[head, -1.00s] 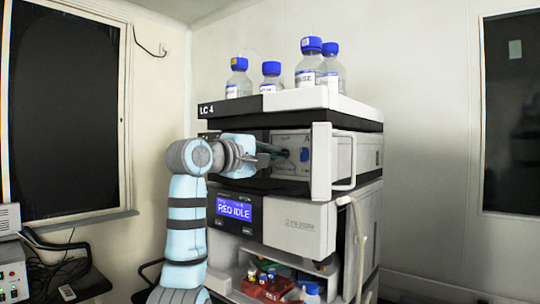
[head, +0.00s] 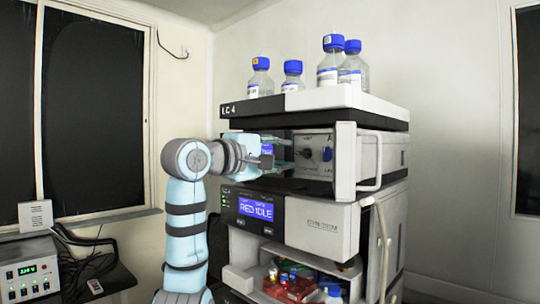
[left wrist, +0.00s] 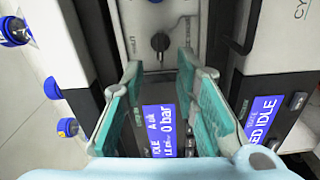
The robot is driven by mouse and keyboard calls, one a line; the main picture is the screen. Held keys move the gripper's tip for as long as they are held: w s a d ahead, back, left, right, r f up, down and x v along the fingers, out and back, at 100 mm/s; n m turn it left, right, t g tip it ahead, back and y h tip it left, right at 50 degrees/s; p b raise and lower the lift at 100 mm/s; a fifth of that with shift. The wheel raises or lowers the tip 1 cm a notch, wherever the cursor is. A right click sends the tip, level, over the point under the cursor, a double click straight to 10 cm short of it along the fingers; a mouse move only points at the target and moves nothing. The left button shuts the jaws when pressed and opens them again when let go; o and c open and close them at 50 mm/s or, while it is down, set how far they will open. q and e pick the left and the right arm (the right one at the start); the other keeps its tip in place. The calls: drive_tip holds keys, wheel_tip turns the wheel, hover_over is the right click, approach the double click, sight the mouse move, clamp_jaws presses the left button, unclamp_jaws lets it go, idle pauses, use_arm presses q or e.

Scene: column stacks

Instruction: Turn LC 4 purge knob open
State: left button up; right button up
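The LC 4 stack (head: 229,110) stands in front of me, with its label on the top tray. A dark purge knob (head: 306,153) sits on the light front panel inside the open bay, left of a blue part (head: 327,154). In the left wrist view the knob (left wrist: 160,42) is ahead, beyond the fingertips. My left gripper (head: 285,155) reaches into the bay from the left. Its teal fingers (left wrist: 167,72) are spread wide with nothing between them, short of the knob. The knob's exact turn is too small to tell. My right gripper is out of view.
A white door with a handle (head: 368,160) stands out at the bay's right side. Blue-capped bottles (head: 328,70) stand on top. A display (head: 256,208) below reads RED IDLE. An open compartment under it holds red and blue items (head: 290,285).

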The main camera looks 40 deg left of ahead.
use_arm(q)
drive_tip(key=s, duration=0.6)
drive_tip(key=shift+s, duration=0.2)
drive_tip(key=shift+w+d, duration=0.1)
drive_tip(key=shift+d, duration=0.05)
